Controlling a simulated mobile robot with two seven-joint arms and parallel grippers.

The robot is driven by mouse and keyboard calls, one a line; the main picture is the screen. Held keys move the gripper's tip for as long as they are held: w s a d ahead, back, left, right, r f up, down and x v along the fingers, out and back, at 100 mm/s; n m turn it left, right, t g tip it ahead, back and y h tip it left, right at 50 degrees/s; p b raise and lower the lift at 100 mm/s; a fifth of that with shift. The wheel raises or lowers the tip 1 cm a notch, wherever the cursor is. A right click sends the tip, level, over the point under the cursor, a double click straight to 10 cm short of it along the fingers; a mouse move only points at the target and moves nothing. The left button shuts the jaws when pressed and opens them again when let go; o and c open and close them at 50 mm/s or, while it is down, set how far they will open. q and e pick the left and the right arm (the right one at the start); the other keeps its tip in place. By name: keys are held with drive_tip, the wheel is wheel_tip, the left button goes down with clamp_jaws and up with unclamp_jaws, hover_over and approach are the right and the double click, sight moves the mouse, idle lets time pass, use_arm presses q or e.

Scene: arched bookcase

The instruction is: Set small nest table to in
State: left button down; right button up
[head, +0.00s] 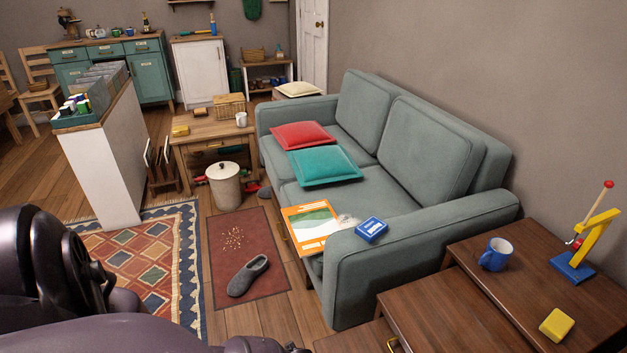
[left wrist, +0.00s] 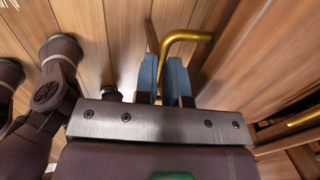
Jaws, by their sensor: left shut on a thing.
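The nest of dark brown wooden tables is at the lower right of the head view. The small nest table (head: 352,341) is the lowest top, cut off by the bottom edge, and sticks out to the left from the middle table (head: 450,318). The large table (head: 520,268) is the highest. In the left wrist view my left gripper (left wrist: 166,72) has its blue fingers shut on a bent brass handle (left wrist: 196,37), which I take to be the small table's. The fingertips are out of the head view. My right gripper is in neither view.
A blue mug (head: 495,254), a yellow block (head: 556,324) and a blue-and-yellow toy (head: 585,250) stand on the large table. The grey sofa (head: 420,225) stands just behind the nest. A slipper (head: 248,276) lies on the red mat (head: 230,240). Another brass handle (left wrist: 305,119) shows in the wrist view.

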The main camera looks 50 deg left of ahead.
use_arm(q)
drive_tip(key=w, duration=0.2)
drive_tip(key=w+d+b, duration=0.1)
drive_tip(key=w, duration=0.1)
drive_tip(key=w+d, duration=0.1)
drive_tip(key=w, duration=0.1)
drive_tip(key=shift+d+f+b, duration=0.25)
drive_tip(key=shift+b, duration=0.1)
drive_tip(key=w, duration=0.2)
drive_tip(key=w+d+b, duration=0.1)
drive_tip(key=w, duration=0.1)
drive_tip(key=w+d, duration=0.1)
drive_tip(key=w, duration=0.1)
drive_tip(key=shift+d+r+b, duration=0.1)
drive_tip(key=shift+d+b, duration=0.15)
drive_tip(key=shift+b, duration=0.1)
drive_tip(key=shift+w+r, duration=0.1)
drive_tip(key=shift+w, duration=0.1)
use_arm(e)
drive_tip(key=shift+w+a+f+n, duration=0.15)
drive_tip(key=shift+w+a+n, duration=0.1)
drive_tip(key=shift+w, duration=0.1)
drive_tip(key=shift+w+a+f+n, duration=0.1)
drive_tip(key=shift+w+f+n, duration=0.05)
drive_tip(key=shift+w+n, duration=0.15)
